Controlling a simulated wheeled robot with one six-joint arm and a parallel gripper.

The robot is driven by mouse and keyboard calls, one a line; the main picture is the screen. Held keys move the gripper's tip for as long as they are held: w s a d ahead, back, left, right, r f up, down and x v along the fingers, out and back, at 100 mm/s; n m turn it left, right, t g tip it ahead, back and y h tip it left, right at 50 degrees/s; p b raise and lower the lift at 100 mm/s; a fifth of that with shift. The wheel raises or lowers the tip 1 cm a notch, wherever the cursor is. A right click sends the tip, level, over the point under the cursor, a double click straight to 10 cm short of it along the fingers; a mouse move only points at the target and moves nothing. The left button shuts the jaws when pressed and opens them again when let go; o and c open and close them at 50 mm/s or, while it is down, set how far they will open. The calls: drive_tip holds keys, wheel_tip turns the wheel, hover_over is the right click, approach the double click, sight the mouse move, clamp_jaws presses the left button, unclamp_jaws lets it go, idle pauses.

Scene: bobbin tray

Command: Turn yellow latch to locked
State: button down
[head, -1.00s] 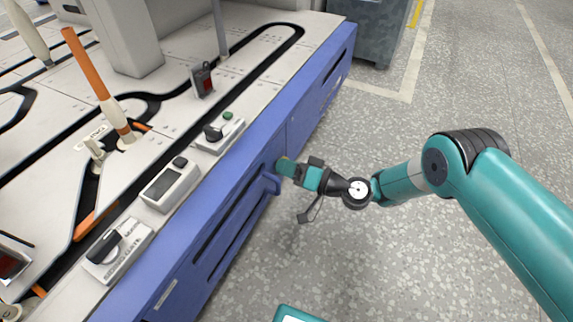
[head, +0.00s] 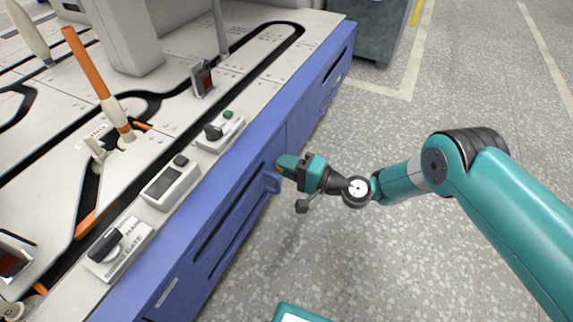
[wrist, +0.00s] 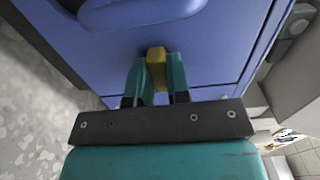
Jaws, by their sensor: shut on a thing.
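The yellow latch (wrist: 156,66) shows in the wrist view on the blue cabinet front. It sits between the two teal fingers of my gripper (wrist: 157,80), which are shut on it. In the head view my gripper (head: 284,165) is at the blue side of the machine, beside a blue handle. The latch is mostly hidden by my gripper there. I cannot read any locked or unlocked mark.
The blue cabinet (head: 225,215) carries a white deck with knob boxes (head: 118,248) along its edge. A blue handle (wrist: 140,12) protrudes close to my fingers. A dark grey bin (head: 372,30) stands at the back. The speckled floor on the right is clear.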

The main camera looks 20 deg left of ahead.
idle(0.5)
drive_tip(key=c, duration=1.1)
unclamp_jaws()
drive_tip(key=shift+s+d+p, duration=0.25)
drive_tip(key=shift+d+p, duration=2.65)
drive_tip(key=shift+p, duration=0.4)
drive_tip(key=shift+s+d+p, duration=0.2)
drive_tip(key=shift+d+p, duration=2.7)
drive_tip(key=shift+p, duration=0.35)
drive_tip(key=shift+s+d+p, duration=0.25)
drive_tip(key=shift+d+p, duration=2.65)
drive_tip(key=shift+p, duration=0.4)
